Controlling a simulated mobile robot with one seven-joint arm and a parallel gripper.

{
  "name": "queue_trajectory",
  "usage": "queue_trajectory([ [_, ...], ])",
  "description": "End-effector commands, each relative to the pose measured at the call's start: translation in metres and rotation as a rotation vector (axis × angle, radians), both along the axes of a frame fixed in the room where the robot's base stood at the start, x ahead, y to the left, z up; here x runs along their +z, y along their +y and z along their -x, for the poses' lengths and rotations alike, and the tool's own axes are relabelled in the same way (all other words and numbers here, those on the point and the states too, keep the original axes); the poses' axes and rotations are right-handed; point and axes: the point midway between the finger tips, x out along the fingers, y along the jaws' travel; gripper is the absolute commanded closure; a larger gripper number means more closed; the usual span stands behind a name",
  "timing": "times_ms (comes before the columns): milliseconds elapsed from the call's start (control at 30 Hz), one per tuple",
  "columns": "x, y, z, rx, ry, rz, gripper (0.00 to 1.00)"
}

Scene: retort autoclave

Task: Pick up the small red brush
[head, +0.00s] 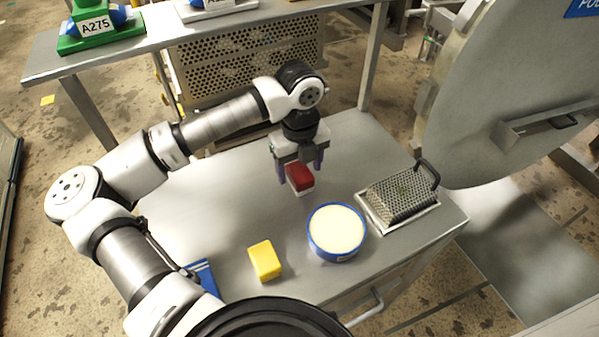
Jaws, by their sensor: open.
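The small red brush (300,178) is a red block with a pale lower edge. It rests on the steel table (217,222), towards its far side. My gripper (301,174) points down over it from above, with one dark finger to the left of the brush and the other to the right. The jaws are open, and I cannot tell whether a finger touches the brush. The upper back of the brush is partly hidden by the gripper.
A round blue tub (336,232) with a cream top, a yellow block (265,261) and a perforated metal basket (401,194) stand on the table. A blue item (203,275) is partly behind my arm. A large metal door (500,100) rises at right. A shelf (160,38) stands behind.

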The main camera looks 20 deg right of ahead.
Motion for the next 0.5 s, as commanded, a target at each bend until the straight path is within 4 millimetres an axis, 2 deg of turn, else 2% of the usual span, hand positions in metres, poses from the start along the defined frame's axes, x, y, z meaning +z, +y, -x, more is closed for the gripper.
queue_trajectory([
  [200, -0.026, -0.002, 0.002, 0.001, 0.002, 0.002, 0.33],
  [467, -0.03, -0.002, 0.002, 0.001, 0.0, 0.001, 0.33],
  [500, -0.03, -0.002, 0.001, 0.001, 0.0, 0.001, 0.35],
])
